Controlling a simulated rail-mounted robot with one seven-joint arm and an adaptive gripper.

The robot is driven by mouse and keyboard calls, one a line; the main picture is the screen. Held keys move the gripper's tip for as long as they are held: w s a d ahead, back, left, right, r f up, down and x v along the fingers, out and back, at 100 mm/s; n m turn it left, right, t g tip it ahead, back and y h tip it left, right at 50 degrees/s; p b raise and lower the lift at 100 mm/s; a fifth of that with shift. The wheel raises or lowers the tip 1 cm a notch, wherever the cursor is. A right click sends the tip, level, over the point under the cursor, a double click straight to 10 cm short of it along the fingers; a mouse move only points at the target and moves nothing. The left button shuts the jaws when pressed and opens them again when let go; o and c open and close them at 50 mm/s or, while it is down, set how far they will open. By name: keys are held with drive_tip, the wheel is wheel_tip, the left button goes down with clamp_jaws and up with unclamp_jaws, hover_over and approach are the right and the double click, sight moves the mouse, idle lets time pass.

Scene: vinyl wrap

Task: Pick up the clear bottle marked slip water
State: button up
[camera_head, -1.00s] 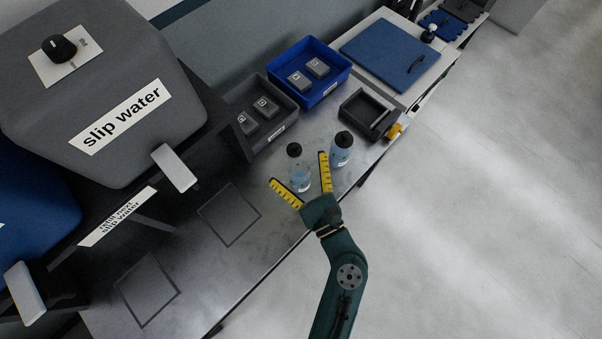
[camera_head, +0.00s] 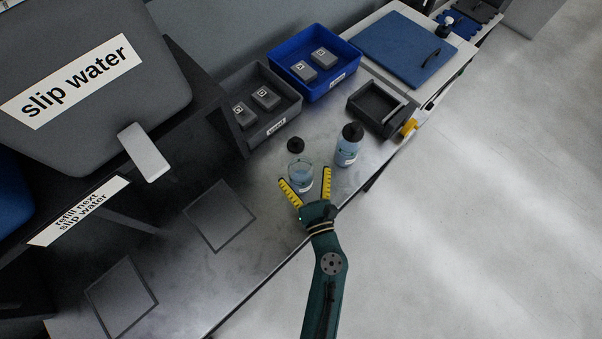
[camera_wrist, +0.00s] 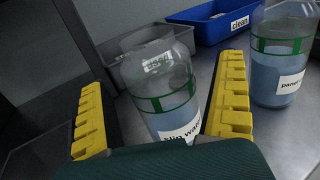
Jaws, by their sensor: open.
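The clear bottle (camera_head: 301,176) with a black cap (camera_head: 295,145) stands upright on the bench and holds pale blue liquid. In the wrist view the bottle (camera_wrist: 162,95) has a green band and a white label, partly cut off, reading "slip wa". My gripper (camera_head: 304,176) is open, with yellow toothed fingers on either side of this bottle. In the wrist view my gripper (camera_wrist: 160,95) shows the bottle between its fingers, with a gap at the left finger; contact at the right finger cannot be told. The bottle's base is hidden there.
A second bottle (camera_head: 347,150), with bluer liquid and a label starting "pane" in the wrist view (camera_wrist: 279,75), stands close to the right. Behind are a grey bin (camera_head: 270,133), a blue bin (camera_head: 318,92) and a black tray (camera_head: 372,110). The bench front-left is clear.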

sight(298, 161)
drive_tip(key=x, duration=0.5)
drive_tip(key=shift+w+a+f+b, duration=0.1)
drive_tip(key=shift+a+f+b, duration=0.05)
drive_tip(key=shift+f+b, duration=0.2)
drive_tip(key=shift+r, duration=0.1)
drive_tip(key=c, duration=1.7)
